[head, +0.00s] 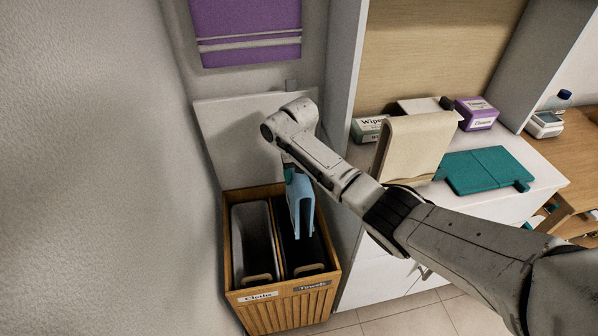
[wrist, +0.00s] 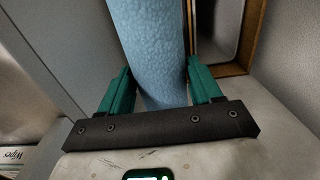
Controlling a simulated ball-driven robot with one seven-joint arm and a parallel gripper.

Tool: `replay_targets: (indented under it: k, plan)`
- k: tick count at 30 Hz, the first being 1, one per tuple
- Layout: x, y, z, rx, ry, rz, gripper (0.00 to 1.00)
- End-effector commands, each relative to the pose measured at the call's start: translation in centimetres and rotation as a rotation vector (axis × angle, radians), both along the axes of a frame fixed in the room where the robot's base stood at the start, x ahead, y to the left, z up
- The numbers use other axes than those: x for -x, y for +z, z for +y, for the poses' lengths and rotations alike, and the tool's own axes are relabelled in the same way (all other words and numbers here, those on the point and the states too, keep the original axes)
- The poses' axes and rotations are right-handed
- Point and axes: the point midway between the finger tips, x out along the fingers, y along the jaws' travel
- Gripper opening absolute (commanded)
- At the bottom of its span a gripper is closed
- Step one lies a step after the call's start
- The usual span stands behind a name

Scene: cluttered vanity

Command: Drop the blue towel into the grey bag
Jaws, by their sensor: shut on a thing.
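The blue towel (head: 301,205) hangs folded from my gripper (head: 289,171) over the wooden hamper (head: 288,309). In the wrist view the towel (wrist: 150,45) runs between both green fingers (wrist: 160,88), which are shut on it. The hamper holds two bags. The grey bag (head: 246,217) is in the left compartment, behind a label that seems to read "Cloths". A black bag (head: 308,259) is in the right compartment, behind a "Towels" label. The towel's lower end is over or just inside the black bag's opening; I cannot tell which. It is not over the grey bag.
The hamper's raised lid (head: 232,150) leans against the wall behind. A white cabinet (head: 375,275) stands close on the right, with a beige towel (head: 415,148), a teal case (head: 485,170) and boxes on top. A purple towel (head: 247,25) hangs above.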

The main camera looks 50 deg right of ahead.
Motion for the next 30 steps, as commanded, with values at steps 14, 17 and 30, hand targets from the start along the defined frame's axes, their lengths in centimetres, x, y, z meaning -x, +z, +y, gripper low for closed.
replay_targets:
  k: [14,17,30]
  plan:
    - [0.0,-4.7,0.0,0.000,0.000,0.000,0.27]
    - [0.0,-5.6,0.1,0.000,0.001,0.000,0.27]
    - [0.0,-9.5,0.0,0.001,0.001,-0.001,0.27]
